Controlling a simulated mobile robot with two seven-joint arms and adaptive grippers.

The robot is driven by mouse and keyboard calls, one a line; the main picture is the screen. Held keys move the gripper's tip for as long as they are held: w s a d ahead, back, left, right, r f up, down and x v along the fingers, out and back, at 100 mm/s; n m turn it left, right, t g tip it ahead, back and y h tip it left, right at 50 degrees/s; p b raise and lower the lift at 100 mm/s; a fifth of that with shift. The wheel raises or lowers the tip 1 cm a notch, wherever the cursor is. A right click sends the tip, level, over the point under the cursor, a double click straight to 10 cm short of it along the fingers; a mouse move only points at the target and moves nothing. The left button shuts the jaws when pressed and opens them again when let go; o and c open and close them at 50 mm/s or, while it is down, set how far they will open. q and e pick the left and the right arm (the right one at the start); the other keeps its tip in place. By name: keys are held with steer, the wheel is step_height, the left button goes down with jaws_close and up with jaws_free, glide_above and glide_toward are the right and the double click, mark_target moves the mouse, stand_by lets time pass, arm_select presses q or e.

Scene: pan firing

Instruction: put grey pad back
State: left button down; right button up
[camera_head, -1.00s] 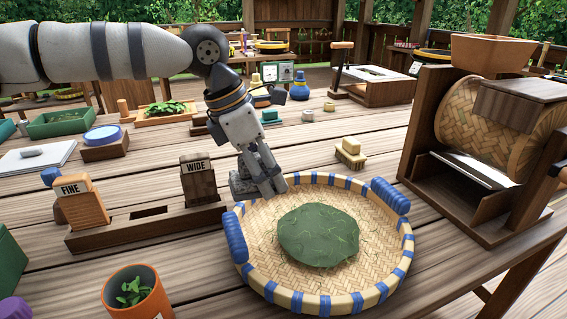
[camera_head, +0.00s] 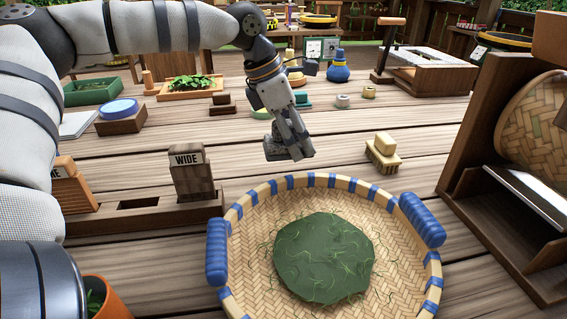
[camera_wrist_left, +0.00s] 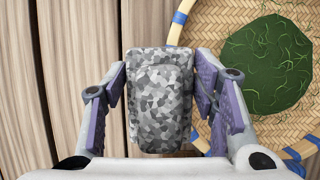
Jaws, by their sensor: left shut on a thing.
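The grey pad is a mottled grey block with a raised grip. In the left wrist view the grey pad (camera_wrist_left: 160,100) sits between the two fingers of my left gripper (camera_wrist_left: 160,95). In the head view my left gripper (camera_head: 290,148) is shut on the pad (camera_head: 272,140), just behind the far rim of the round woven tray (camera_head: 240,205). The fingers partly hide the pad there. In the wrist view, table planks show below the pad. I cannot tell its exact height. My right gripper is not in view.
A green leaf mass (camera_head: 324,258) lies in the tray. A tan brush (camera_head: 382,153) stands behind it. A brown pad (camera_head: 222,103) and a teal pad (camera_head: 302,101) stand farther back. The WIDE block (camera_head: 190,172) is left; a wooden drum machine (camera_head: 520,190) is right.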

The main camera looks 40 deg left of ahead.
arm_select(q)
steer(key=b, duration=0.1)
glide_above(289, 170)
steer(key=s, duration=0.1)
steer(key=f, duration=0.6)
steer(key=shift+s+a+f, duration=0.2)
steer(key=shift+a+f, duration=0.05)
steer(key=shift+f, duration=0.1)
steer(key=shift+w+a+f, duration=0.1)
steer(key=shift+a+f, duration=0.05)
steer(key=shift+f, duration=0.6)
steer(key=shift+w+a+f, duration=0.1)
steer(key=shift+f, duration=0.65)
steer(key=shift+s, duration=0.1)
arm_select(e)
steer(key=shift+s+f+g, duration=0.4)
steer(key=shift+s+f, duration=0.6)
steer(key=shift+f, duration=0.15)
arm_select(q)
steer(key=shift+f, duration=0.1)
steer(key=shift+f+b, duration=0.15)
steer(key=shift+b, duration=0.15)
steer(key=c, duration=0.6)
jaws_free()
steer(key=shift+c, duration=0.2)
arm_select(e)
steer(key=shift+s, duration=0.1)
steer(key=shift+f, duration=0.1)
